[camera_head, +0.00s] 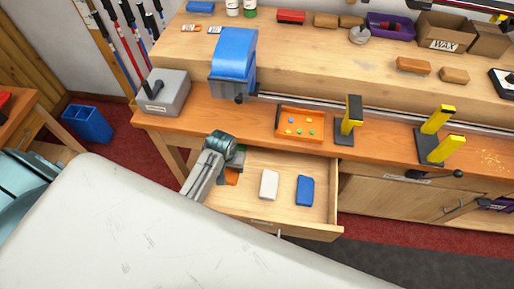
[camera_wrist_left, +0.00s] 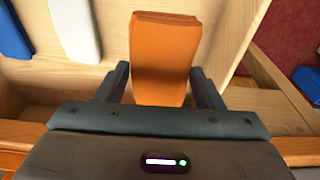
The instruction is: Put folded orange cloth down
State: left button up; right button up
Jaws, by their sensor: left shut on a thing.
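The folded orange cloth (camera_wrist_left: 163,55) stands between the fingers of my left gripper (camera_wrist_left: 163,85) in the left wrist view, and the fingers are shut on it. In the head view, my left gripper (camera_head: 229,168) is over the left part of the open drawer (camera_head: 318,222). Only a small piece of the orange cloth (camera_head: 232,177) shows there beside the gripper. A white folded cloth (camera_head: 269,184) and a blue folded cloth (camera_head: 305,190) lie in the drawer to its right. I cannot tell whether the orange cloth touches the drawer floor. My right gripper is not in view.
The orange tray (camera_head: 300,123) with small colored pieces sits on the bench above the drawer. A grey box (camera_head: 163,93) and a blue vise-like block (camera_head: 234,55) stand to the left. Yellow-and-black supports (camera_head: 434,147) stand to the right. A blue bin (camera_head: 87,123) is on the floor.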

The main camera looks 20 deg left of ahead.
pick_arm(q)
jog(key=shift+s+f, duration=0.2)
jog(key=shift+f, duration=0.95)
notch_tip(320, 180, down, 7)
jog(key=shift+w+r+p, duration=0.15)
jog(key=shift+r+p, duration=0.05)
jog(key=shift+p, duration=0.45)
jog(key=shift+f, duration=0.65)
jog(key=o, duration=1.1)
jog(key=shift+c, duration=0.2)
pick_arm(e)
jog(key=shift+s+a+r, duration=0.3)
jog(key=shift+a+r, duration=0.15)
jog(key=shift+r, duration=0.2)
